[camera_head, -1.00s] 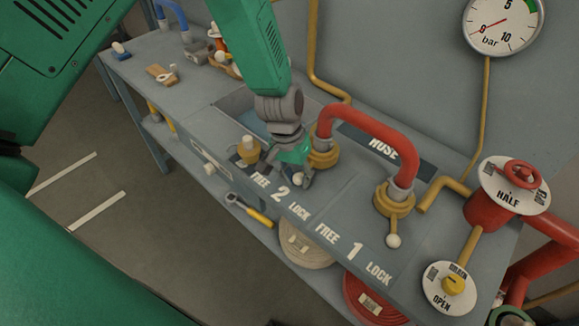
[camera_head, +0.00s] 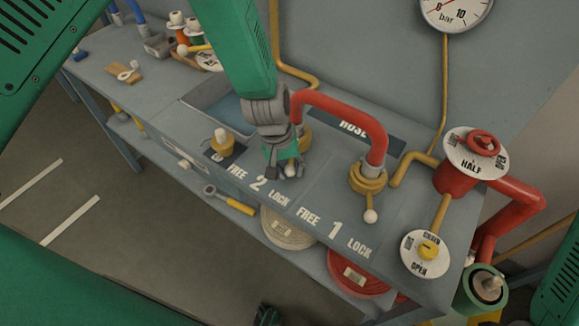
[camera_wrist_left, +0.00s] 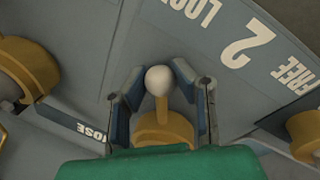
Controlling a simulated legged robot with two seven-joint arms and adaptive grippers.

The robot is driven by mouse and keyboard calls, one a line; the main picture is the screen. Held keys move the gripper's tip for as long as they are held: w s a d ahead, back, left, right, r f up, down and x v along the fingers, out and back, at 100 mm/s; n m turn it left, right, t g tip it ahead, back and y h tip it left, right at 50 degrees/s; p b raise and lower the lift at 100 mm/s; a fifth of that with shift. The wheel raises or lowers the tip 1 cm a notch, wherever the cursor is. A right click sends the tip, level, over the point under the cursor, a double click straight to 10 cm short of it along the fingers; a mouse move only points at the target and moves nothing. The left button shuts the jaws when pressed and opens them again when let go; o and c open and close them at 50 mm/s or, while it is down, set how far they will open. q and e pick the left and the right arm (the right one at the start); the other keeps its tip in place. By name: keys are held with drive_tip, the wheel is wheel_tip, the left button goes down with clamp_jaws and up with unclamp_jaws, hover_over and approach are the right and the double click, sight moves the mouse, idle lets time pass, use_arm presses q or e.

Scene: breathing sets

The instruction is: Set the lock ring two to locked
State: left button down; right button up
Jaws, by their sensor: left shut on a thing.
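Lock ring two is a brass ring (camera_head: 305,138) where the red hose joins the bench, behind the "FREE 2 LOCK" marking (camera_head: 257,185). My left gripper (camera_head: 285,165) is down at it and covers much of it. In the left wrist view, the ring's lever with a white ball knob (camera_wrist_left: 158,80) stands between the two fingers, which are shut on it. The brass ring body (camera_wrist_left: 165,130) shows below the knob. The lever points toward the front edge, on the LOCK side of the 2. A dark shape at the head view's bottom edge may be my right gripper (camera_head: 268,315); its fingers are unclear.
Ring one (camera_head: 368,180) with its own lever is to the right, at the red hose's (camera_head: 345,110) other end. A capped brass fitting (camera_head: 222,140) stands to the left.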

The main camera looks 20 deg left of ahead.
use_arm(q)
drive_tip(key=shift+w+a+r, duration=0.2)
drive_tip(key=shift+w+r, duration=0.05)
drive_tip(key=shift+w, duration=0.05)
drive_tip(key=c, duration=1.3)
unclamp_jaws()
drive_tip(key=shift+o, duration=0.2)
drive_tip(key=shift+s+d, duration=0.1)
drive_tip(key=shift+s, duration=0.1)
wheel_tip(320, 180, up, 12)
drive_tip(key=s+a, duration=0.1)
drive_tip(key=a, duration=0.1)
drive_tip(key=shift+f, duration=0.25)
